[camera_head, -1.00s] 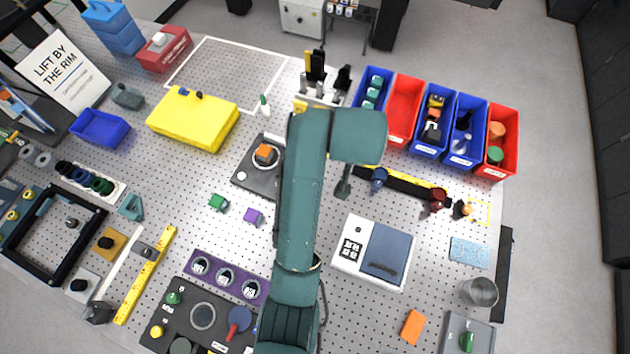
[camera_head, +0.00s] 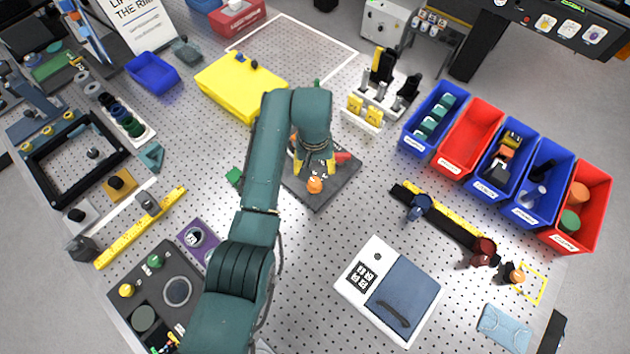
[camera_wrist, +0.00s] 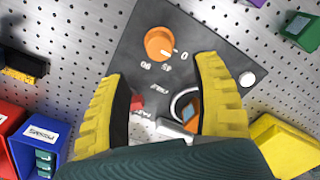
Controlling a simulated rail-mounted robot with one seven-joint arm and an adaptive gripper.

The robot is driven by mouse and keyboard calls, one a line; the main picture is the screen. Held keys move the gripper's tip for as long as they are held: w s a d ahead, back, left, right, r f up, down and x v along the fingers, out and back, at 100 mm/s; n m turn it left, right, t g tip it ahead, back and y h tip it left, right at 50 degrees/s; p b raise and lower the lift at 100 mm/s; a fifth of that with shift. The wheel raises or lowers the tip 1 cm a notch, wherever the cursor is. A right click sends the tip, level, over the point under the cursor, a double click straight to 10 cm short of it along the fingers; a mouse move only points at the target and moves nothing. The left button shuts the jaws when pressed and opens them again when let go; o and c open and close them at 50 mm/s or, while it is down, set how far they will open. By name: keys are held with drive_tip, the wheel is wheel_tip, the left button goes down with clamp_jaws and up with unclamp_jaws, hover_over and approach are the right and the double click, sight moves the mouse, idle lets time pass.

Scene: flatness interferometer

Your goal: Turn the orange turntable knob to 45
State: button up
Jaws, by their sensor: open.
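The orange knob (camera_wrist: 159,43) sits on a dark grey plate (camera_wrist: 205,28) in the wrist view, with marks 0, 45 and 90 printed around it. Its pointer faces a spot near the 0. The knob also shows in the head view (camera_head: 315,186), on the dark plate (camera_head: 342,192). My gripper (camera_wrist: 162,85) is open, its two yellow fingers apart, over the plate. The knob lies beyond the fingertips in the wrist view, not between them. A ring with an orange and blue piece (camera_wrist: 192,110) is partly hidden by the right finger.
A yellow box (camera_head: 240,86) lies behind the plate to the left. Blue and red bins (camera_head: 470,140) stand to the right. A black rail with valves (camera_head: 445,222) and a white device (camera_head: 355,272) lie nearer right. Perforated table around the plate's right side is free.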

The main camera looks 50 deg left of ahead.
sight(315, 182)
wheel_tip(315, 182, down, 8)
drive_tip(key=shift+f+b, duration=0.25)
drive_tip(key=shift+b, duration=0.15)
clamp_jaws()
